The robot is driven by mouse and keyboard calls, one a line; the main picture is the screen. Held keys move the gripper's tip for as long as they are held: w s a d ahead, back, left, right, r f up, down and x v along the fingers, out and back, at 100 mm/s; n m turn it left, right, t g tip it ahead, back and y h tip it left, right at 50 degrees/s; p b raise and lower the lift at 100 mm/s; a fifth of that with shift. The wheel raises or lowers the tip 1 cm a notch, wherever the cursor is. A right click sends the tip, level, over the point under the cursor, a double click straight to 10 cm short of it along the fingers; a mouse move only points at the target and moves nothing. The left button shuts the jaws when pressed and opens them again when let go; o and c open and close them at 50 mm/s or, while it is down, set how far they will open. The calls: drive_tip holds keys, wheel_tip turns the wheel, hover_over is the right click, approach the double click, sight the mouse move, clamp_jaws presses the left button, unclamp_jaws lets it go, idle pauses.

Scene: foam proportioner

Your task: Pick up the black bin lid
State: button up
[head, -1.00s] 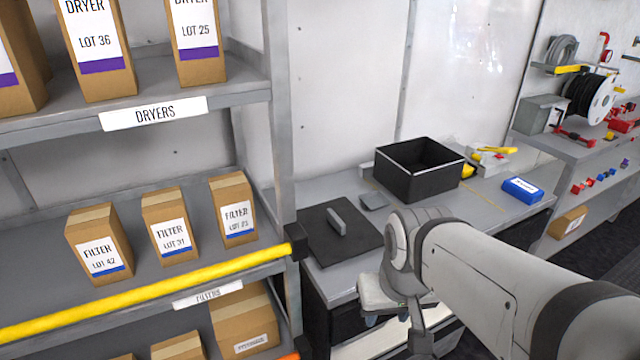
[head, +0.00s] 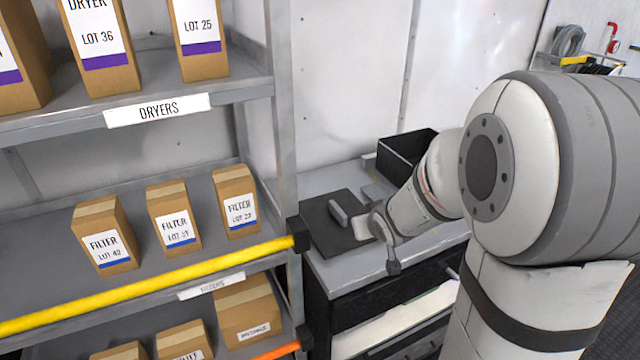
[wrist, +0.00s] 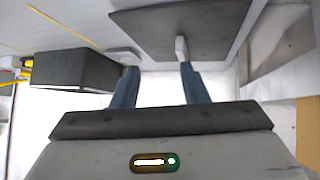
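The black bin lid (head: 320,234) lies flat on the grey bench, with a grey bar handle (head: 338,215) standing on its top. In the wrist view the lid (wrist: 150,28) fills the top, and its handle (wrist: 180,48) shows just beyond the tip of the right finger. My gripper (wrist: 159,68) is open and empty, its two blue-grey fingers apart and pointing toward the lid. The handle is not centred between them. In the head view my gripper is at the right edge of the lid, partly hidden by my wrist.
The open black bin (head: 400,158) stands behind on the bench, partly hidden by my arm. A small grey block (head: 372,190) lies between lid and bin. A shelf post (head: 287,120) and yellow rail (head: 150,288) stand close left of the lid.

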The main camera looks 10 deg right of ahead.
sight(340, 211)
drive_tip(key=w+f+t+y, duration=0.1)
drive_tip(key=w, duration=0.1)
drive_tip(key=w+a+f+n+t+y, duration=0.1)
drive_tip(key=w, duration=0.1)
drive_tip(key=w+a+f+y, duration=0.1)
drive_tip(key=w, duration=0.1)
drive_tip(key=shift+w+a+f+n+t+y+p, duration=0.15)
drive_tip(key=shift+w+f+n+t+y+p, duration=0.15)
drive_tip(key=shift+f+t+y+p, duration=0.1)
drive_tip(key=shift+w+a+f+y, duration=0.1)
drive_tip(key=shift+w+a+y, duration=0.2)
drive_tip(key=shift+w+a, duration=0.05)
drive_tip(key=x, duration=0.2)
drive_tip(key=shift+w+f, duration=0.15)
drive_tip(key=shift+w, duration=0.1)
drive_tip(key=x, duration=0.1)
drive_tip(key=p+x, duration=0.1)
drive_tip(key=x, duration=0.1)
drive_tip(key=shift+w+d+f, duration=0.25)
drive_tip(key=shift+w+f, duration=0.1)
drive_tip(key=shift+w, duration=0.05)
drive_tip(key=shift+w+a+f, duration=0.15)
drive_tip(key=shift+w+f, duration=0.05)
drive_tip(key=shift+w, duration=0.25)
drive_tip(key=shift+t, duration=0.3)
drive_tip(key=shift+c, duration=0.3)
clamp_jaws()
